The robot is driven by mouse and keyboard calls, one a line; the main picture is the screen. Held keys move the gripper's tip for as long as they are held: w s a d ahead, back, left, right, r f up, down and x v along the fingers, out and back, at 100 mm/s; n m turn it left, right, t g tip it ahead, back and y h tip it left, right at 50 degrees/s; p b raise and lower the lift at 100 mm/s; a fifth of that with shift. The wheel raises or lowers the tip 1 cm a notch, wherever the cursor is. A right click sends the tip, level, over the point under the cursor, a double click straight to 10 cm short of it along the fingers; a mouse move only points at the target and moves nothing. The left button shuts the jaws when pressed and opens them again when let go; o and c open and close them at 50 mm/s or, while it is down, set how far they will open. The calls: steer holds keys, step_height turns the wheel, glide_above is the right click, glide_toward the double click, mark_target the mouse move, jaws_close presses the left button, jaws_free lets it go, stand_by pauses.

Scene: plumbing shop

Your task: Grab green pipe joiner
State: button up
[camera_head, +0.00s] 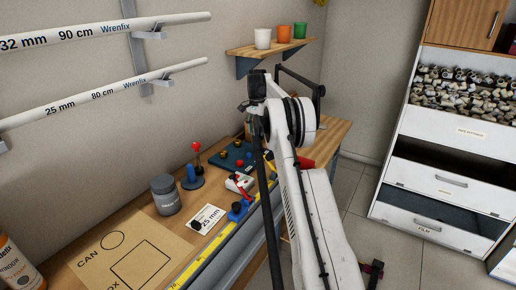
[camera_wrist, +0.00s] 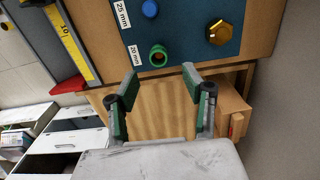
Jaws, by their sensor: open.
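The green pipe joiner (camera_wrist: 158,56) stands on the dark blue mat (camera_wrist: 178,22) near its edge, beside the 20 mm label, in the wrist view. Its round opening faces the camera. My gripper (camera_wrist: 162,78) is open and empty, with its two green-padded fingers spread apart. In the picture the joiner lies just above the fingertips, roughly centred between them. Whether the fingers are at its height I cannot tell. In the head view the mat (camera_head: 227,151) shows partly behind my arm, and I cannot make out the joiner there.
On the mat are a blue joiner (camera_wrist: 149,9) and a brass-coloured hexagonal fitting (camera_wrist: 220,32). A yellow measuring rule (camera_wrist: 70,42) and a red part (camera_wrist: 68,86) lie left of it.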

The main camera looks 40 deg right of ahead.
mark_target(257, 147)
steer(key=shift+s+f+p, duration=0.2)
steer(key=shift+f+p, duration=0.1)
steer(key=shift+f, duration=3.85)
steer(key=c, duration=0.8)
